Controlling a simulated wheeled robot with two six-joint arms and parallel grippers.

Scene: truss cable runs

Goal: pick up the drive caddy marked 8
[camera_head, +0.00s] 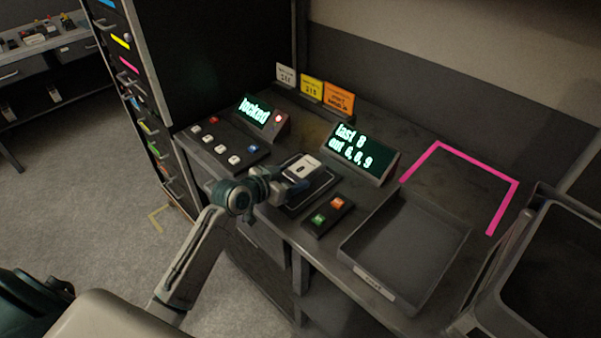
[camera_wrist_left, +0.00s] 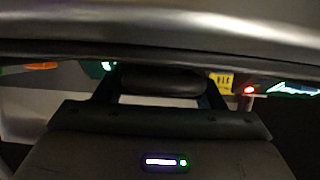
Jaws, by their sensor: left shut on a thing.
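My left gripper (camera_head: 291,182) reaches in over the worktop and is shut on a small block with a pale top (camera_head: 303,165). The block is at a dark pad (camera_head: 322,187) on the worktop; I cannot tell whether it touches the pad. Its top has a small dark mark that I cannot read, so I cannot confirm an 8. In the left wrist view, dark fingers (camera_wrist_left: 160,92) stand either side of a dark rounded bar (camera_wrist_left: 160,81). My right gripper is not in view.
A screen (camera_head: 361,152) reads "last 8, out 6, 8, 9"; another (camera_head: 258,112) reads "locked". Near the gripper are a button panel (camera_head: 222,142) and a two-button box (camera_head: 328,215). An empty grey tray (camera_head: 377,286) lies right. A pink outline (camera_head: 480,165) marks clear worktop.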

